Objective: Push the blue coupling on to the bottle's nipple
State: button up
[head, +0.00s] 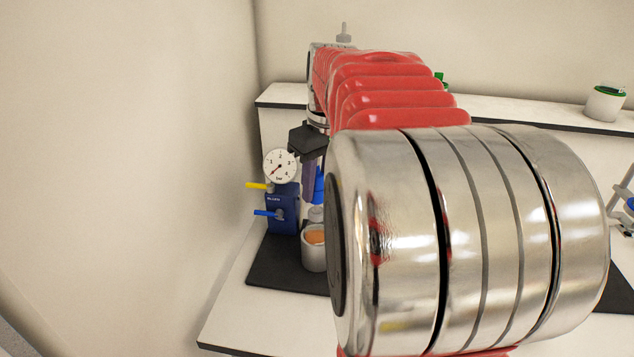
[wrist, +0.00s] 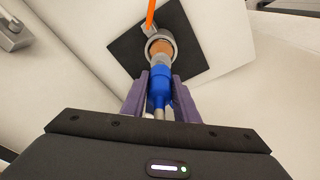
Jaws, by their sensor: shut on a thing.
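My gripper (head: 311,192) points down in the head view, with its purple fingers shut on the blue coupling (head: 319,186). In the wrist view the coupling (wrist: 158,88) sits between the two fingertips (wrist: 159,84), with a metal stem behind it. The bottle (head: 316,214) has a grey top and stands in a pale round holder (head: 313,258), with an orange patch at its front. The coupling is just above the bottle's top and roughly in line with it. The nipple is hidden, so I cannot tell whether the two touch.
A blue block (head: 283,208) with a round pressure gauge (head: 280,167), a yellow lever and a blue lever stands close left of the holder. A black mat (head: 275,265) lies under them. My arm hides the bench to the right.

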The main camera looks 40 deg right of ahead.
jog(key=shift+f, duration=1.4)
dwell(1.3)
jog(key=o, duration=1.2)
jog(key=shift+c, duration=0.2)
jog(key=shift+r, duration=0.1)
notch_tip(320, 180, up, 13)
jog(key=s, duration=0.2)
jog(key=shift+r, duration=0.2)
jog(key=shift+a, duration=0.1)
